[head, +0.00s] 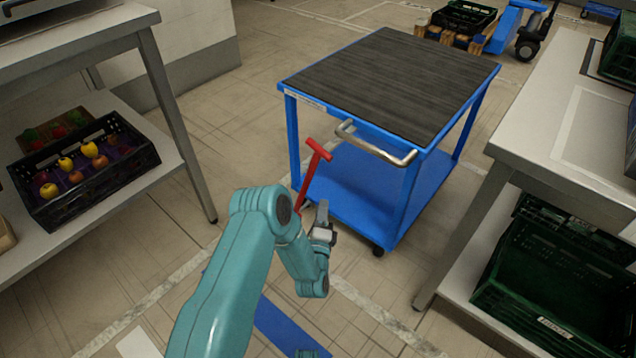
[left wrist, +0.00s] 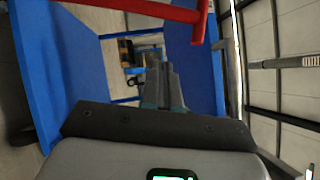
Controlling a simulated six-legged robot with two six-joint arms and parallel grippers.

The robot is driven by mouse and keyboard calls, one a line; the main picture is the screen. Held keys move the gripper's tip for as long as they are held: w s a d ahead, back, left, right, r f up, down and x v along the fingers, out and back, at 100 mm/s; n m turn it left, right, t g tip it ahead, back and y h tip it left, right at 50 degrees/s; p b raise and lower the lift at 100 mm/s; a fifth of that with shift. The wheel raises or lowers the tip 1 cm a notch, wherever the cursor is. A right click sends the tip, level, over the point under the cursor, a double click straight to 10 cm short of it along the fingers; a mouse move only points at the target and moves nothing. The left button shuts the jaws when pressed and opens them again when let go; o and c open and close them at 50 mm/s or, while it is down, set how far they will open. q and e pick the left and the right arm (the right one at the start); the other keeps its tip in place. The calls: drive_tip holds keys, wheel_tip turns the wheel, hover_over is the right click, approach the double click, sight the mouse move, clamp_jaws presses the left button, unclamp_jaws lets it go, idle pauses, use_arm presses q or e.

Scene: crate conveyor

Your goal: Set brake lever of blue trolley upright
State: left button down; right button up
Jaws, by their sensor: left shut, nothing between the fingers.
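The blue trolley (head: 345,185) stands in the middle of the head view, with a dark ribbed top and a metal push handle (head: 375,145). Its red brake lever (head: 308,185), with a T-shaped grip, rises at the near left corner and looks somewhat tilted; its lower end is hidden by my arm. My left gripper (head: 322,211) is shut and empty, just right of the lever and below its grip. In the left wrist view the shut fingers (left wrist: 165,85) point toward the trolley (left wrist: 75,75), and the red lever (left wrist: 150,10) crosses above them. I cannot tell whether they touch it.
A shelf table at left holds a black crate (head: 92,198) of fruit. A grey table (head: 545,145) stands close at right, with a green crate (head: 555,300) below. A blue pallet truck (head: 505,30) is behind. Open floor lies left of the trolley.

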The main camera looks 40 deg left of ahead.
use_arm(q)
drive_tip(key=w+a+r+b, duration=0.2)
drive_tip(key=w+a+b, duration=0.1)
drive_tip(key=w+a, duration=0.4)
drive_tip(key=shift+w+a+r, duration=0.15)
drive_tip(key=shift+w+r, duration=0.05)
drive_tip(key=shift+w, duration=0.25)
use_arm(e)
drive_tip(key=f, duration=0.2)
drive_tip(key=w+f, duration=0.1)
drive_tip(key=shift+w+d+f, duration=0.15)
drive_tip(key=shift+d+f, duration=0.05)
drive_tip(key=shift+f, duration=0.15)
